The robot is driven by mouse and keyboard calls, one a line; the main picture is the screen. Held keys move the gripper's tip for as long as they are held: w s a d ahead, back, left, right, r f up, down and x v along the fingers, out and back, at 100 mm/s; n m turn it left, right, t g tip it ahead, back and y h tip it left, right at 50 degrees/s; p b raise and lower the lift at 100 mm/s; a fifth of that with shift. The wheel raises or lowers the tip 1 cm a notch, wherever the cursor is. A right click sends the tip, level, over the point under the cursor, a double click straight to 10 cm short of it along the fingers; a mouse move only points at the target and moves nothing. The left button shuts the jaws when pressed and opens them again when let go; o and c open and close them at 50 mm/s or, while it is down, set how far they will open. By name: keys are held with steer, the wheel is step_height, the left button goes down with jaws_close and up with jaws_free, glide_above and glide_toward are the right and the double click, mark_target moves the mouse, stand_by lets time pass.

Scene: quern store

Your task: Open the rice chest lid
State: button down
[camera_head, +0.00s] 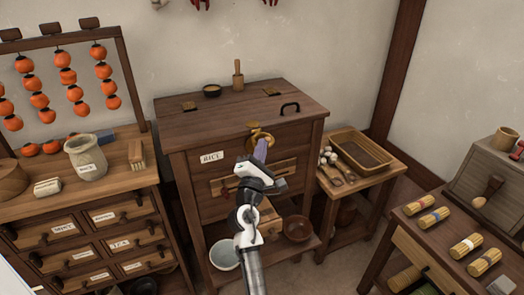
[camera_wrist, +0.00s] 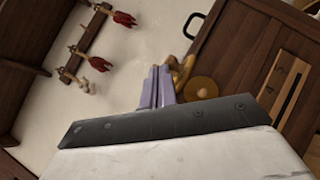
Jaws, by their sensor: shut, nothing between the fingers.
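The rice chest (camera_head: 200,190) is a dark wooden cabinet with a RICE label on its front. A brass latch piece (camera_head: 260,137) is at the lid's front edge, and a round brass part (camera_wrist: 203,88) shows in the wrist view. My gripper (camera_head: 261,146) is shut and empty, its purple fingers at the brass piece. In the wrist view the fingertips (camera_wrist: 158,72) appear beside the brass; I cannot tell whether they touch.
A drawer cabinet (camera_head: 85,225) is left; a side table with a tray (camera_head: 362,152) is right. A table with straw bundles (camera_head: 435,217) is at front right.

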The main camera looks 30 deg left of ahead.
steer(key=shift+r, duration=0.55)
steer(key=shift+p, duration=0.3)
